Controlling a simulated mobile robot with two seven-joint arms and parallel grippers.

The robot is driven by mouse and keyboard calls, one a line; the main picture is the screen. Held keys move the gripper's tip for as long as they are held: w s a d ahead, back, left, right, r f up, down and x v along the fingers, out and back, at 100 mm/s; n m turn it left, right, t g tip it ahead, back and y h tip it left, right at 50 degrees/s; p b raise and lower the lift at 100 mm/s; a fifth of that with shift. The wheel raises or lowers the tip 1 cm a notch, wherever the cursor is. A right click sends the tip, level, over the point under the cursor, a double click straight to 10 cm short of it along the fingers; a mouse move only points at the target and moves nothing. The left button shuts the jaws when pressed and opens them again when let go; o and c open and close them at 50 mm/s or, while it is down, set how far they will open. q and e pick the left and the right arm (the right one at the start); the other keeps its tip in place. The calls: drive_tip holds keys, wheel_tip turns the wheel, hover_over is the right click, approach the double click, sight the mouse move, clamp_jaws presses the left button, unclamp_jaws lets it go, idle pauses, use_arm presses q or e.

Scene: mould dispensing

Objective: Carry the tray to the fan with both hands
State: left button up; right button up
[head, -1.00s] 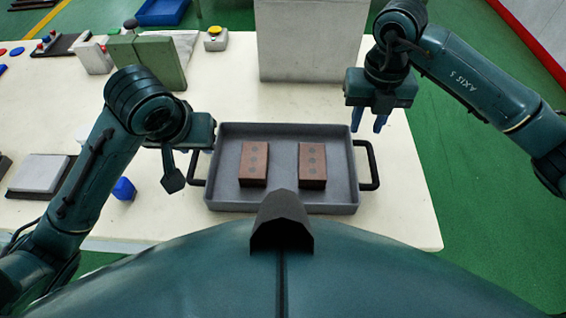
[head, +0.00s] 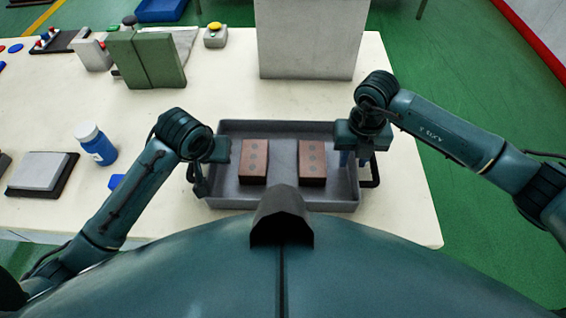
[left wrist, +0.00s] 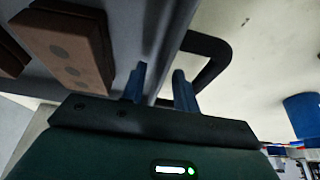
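The grey tray (head: 285,199) lies on the cream table and holds two brown brick-like moulds (head: 254,160) (head: 312,161). My left gripper is at the tray's left side, its fingers hidden in the head view. In the left wrist view, its blue fingers (left wrist: 160,84) are apart, with the tray wall between them and the black left handle (left wrist: 213,58) close by. My right gripper (head: 353,158) is above the tray's right wall beside the right handle (head: 374,170). Its blue fingers point down, apart. I cannot make out a fan.
A pale box (head: 306,40) stands behind the tray. A green block (head: 147,60) and a yellow-topped button box (head: 215,35) are at the back left. A blue bottle (head: 96,145) and a grey plate (head: 39,172) stand at left. Table is clear between tray and pale box.

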use_arm(q)
drive_tip(key=shift+f, duration=0.15)
use_arm(e)
drive_tip(key=shift+f, duration=0.15)
use_arm(q)
clamp_jaws()
use_arm(e)
clamp_jaws()
use_arm(q)
drive_tip(key=shift+w, duration=0.1)
